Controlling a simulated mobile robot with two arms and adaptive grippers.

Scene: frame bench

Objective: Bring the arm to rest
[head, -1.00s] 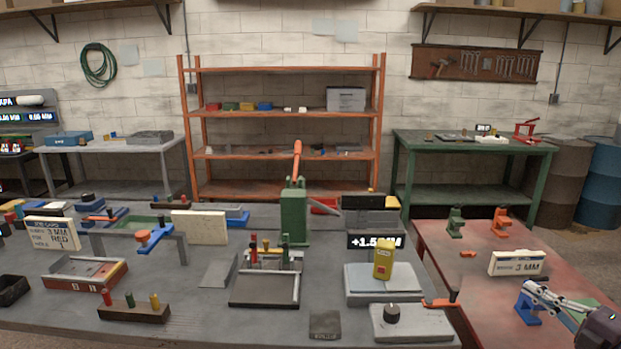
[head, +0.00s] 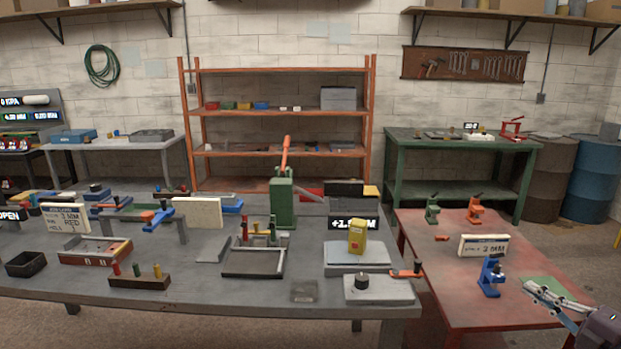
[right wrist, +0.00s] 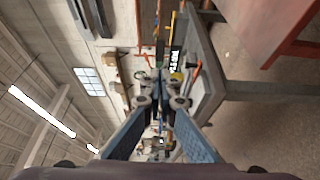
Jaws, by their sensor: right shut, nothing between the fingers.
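My right gripper (head: 533,287) is at the lower right of the head view, over the near right part of the red table. Its fingers are together, with nothing between them, and they point left. In the right wrist view the closed fingers (right wrist: 162,88) stand out in front of the camera, and the grey bench's edge lies beyond them. The fingers appear clear of every object. My left gripper is not in view.
The grey bench (head: 200,285) holds a green press (head: 283,203), a yellow device (head: 357,237) and several fixtures. The red table (head: 460,300) carries a blue clamp (head: 490,277) just left of my right gripper and a white sign (head: 484,246).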

